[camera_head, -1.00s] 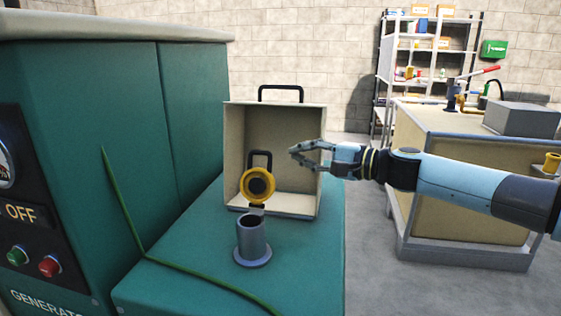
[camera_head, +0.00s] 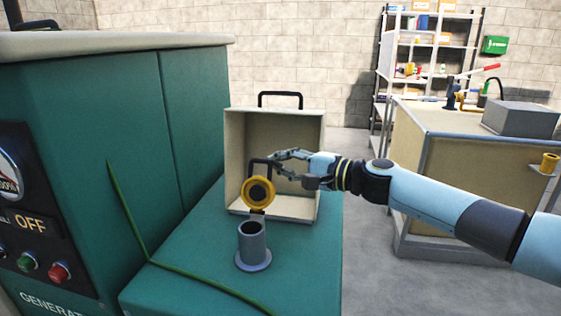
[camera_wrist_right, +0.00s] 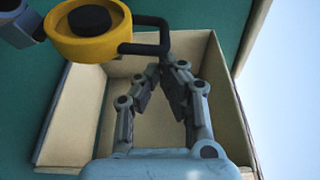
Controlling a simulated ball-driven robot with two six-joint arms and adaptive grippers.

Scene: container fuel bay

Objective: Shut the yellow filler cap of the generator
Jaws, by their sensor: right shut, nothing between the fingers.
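The yellow filler cap (camera_head: 258,191) stands open, tilted up on its hinge behind the grey filler neck (camera_head: 252,243) on the green generator (camera_head: 200,250). A black loop handle (camera_head: 262,163) sticks up from the cap. My right gripper (camera_head: 274,164) is shut and empty, its fingertips close to the loop's right side; I cannot tell whether they touch. In the right wrist view the yellow cap (camera_wrist_right: 90,32) is at the upper left, its black loop (camera_wrist_right: 150,48) just beyond my shut fingertips (camera_wrist_right: 172,72). My left gripper is not in view.
A beige open box-like housing (camera_head: 300,207) with a black handle stands behind the cap and around my right fingers. A green cable (camera_head: 190,272) runs across the generator top. A beige bench (camera_head: 450,190) and shelving stand at the right.

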